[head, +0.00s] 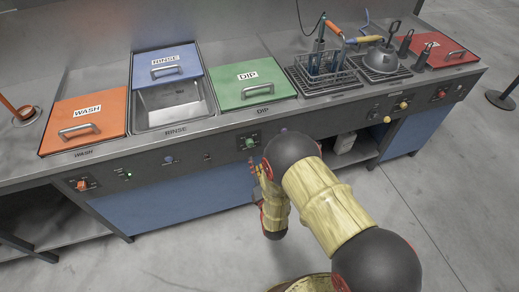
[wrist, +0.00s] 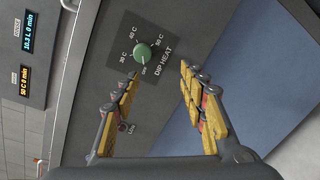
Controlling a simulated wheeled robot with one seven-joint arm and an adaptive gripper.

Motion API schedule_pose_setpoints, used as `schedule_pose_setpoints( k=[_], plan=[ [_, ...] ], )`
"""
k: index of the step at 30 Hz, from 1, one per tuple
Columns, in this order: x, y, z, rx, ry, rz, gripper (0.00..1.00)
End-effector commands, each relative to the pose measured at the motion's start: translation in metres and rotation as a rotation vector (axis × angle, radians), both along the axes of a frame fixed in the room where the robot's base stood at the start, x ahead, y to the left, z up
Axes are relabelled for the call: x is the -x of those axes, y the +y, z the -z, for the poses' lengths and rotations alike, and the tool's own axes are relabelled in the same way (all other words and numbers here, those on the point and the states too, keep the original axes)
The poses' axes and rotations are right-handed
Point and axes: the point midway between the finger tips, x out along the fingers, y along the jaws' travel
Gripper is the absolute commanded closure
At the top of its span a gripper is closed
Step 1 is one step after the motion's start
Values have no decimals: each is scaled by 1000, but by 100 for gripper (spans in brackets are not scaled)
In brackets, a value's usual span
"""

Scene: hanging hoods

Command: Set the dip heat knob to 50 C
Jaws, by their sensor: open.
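The dip heat knob (wrist: 142,53) is round and green on a dark plate, with 30 C, 40 C, 50 C and OFF printed around it. A pale mark on it seems to face OFF, but it is small. In the head view the knob (head: 249,142) sits on the counter's front panel below the green DIP lid (head: 255,84). My gripper (wrist: 160,76) is open and empty. Its two yellow-padded fingers point toward the panel, with the knob ahead of them and nearer the left finger. In the head view my gripper (head: 262,172) is just below the knob, partly hidden by my arm.
An orange knob (head: 82,185) and a small blue-grey knob (head: 168,160) are farther left on the panel. Yellow knobs (head: 387,119) are to the right. A small switch marked LOW (wrist: 125,125) is near the left finger. Open floor lies in front of the counter.

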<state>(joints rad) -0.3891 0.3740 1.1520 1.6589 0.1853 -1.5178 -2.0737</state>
Motion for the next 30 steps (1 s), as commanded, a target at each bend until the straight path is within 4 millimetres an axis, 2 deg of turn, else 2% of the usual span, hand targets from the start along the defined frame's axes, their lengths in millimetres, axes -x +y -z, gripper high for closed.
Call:
schedule_pose_setpoints(
  k=[3,5,11,22,30],
  plan=[
    [0,-1,-23,117,-112,-6,57],
    [0,0,-26,155,-134,-7,57],
    [-13,2,-25,188,-139,-8,57],
    [-65,13,-24,187,-139,-9,57],
    [-77,15,-25,186,-136,-9,57]
  ],
)
